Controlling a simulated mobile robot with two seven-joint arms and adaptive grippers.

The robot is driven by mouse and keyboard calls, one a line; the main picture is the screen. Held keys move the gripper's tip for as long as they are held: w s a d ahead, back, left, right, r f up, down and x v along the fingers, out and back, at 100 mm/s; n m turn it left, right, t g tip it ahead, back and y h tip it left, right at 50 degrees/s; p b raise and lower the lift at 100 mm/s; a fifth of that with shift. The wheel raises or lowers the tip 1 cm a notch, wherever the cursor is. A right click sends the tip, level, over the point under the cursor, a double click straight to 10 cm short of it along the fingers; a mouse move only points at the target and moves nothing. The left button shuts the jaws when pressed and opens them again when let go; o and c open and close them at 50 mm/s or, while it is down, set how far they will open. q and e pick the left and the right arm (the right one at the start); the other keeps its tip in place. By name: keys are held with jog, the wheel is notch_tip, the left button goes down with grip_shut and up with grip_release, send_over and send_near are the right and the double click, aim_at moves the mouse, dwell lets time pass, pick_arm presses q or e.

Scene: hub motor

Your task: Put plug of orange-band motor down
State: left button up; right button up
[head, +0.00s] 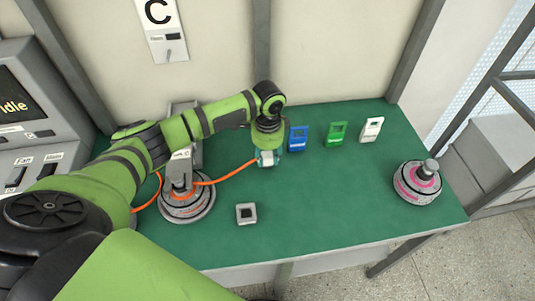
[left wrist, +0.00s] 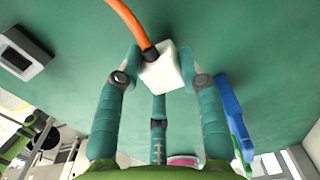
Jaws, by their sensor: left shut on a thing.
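The orange-band motor (head: 185,207) is a round grey disc on the left part of the green table, under a grey fixture. An orange cable (head: 236,172) runs from it to the right, to a white plug. My left gripper (head: 267,158) is low over the table's middle, just left of a blue item. In the left wrist view, the teal fingers of my left gripper (left wrist: 160,80) are closed around the white plug (left wrist: 163,70), with the orange cable (left wrist: 128,22) leaving it. Whether the plug touches the table is hard to tell. My right gripper is not in view.
Blue (head: 298,138), green (head: 336,133) and white (head: 371,129) tags stand in a row at the back. A pink-band motor (head: 417,182) sits at the right. A small grey square socket (head: 246,213) lies front of centre. The table (head: 330,210) is clear at centre right.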

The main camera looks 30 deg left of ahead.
aim_at(268, 156)
pick_arm(q)
jog(key=o, duration=1.2)
jog(key=shift+f, duration=0.15)
jog(key=shift+o, duration=0.2)
notch_tip(268, 156, up, 12)
jog(key=b, duration=0.1)
jog(key=shift+r, duration=0.2)
